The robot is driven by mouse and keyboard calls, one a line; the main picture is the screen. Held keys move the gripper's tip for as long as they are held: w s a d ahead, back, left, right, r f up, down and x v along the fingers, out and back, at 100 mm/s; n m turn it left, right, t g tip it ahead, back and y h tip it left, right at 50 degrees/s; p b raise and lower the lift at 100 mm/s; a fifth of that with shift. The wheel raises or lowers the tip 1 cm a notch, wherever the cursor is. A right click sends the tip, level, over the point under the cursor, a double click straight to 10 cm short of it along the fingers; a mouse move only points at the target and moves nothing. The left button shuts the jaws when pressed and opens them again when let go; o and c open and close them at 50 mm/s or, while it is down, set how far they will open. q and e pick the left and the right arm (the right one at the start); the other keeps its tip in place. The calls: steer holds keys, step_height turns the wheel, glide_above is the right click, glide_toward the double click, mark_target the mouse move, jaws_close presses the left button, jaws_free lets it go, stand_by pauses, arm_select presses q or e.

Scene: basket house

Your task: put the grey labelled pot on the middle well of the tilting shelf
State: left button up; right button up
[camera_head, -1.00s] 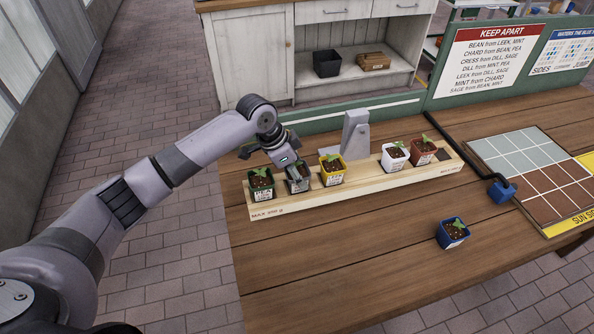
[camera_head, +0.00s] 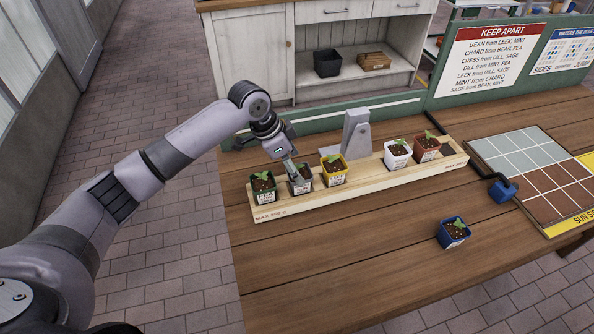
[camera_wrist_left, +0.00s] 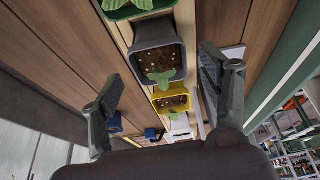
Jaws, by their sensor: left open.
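The grey labelled pot (camera_head: 300,187) holds a seedling and stands on the tilting shelf (camera_head: 360,184), second from the left, between the green pot (camera_head: 263,190) and the yellow pot (camera_head: 334,176). My left gripper (camera_head: 290,172) is at the grey pot, coming from behind and above, and hides part of it. In the left wrist view my open fingers (camera_wrist_left: 162,105) are wide apart, with the grey pot (camera_wrist_left: 158,62) ahead between them; I see no contact. The shelf's middle stretch (camera_head: 366,169), before the grey bracket, carries no pot. My right gripper is not in view.
A white pot (camera_head: 397,156) and a terracotta pot (camera_head: 426,150) stand on the shelf's right half. A blue pot (camera_head: 453,233) stands on the table in front. The grey bracket (camera_head: 356,135) rises behind the shelf's middle. The table's front (camera_head: 345,265) is clear.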

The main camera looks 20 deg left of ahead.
arm_select(q)
steer(key=v, duration=0.9)
steer(key=shift+b, duration=0.4)
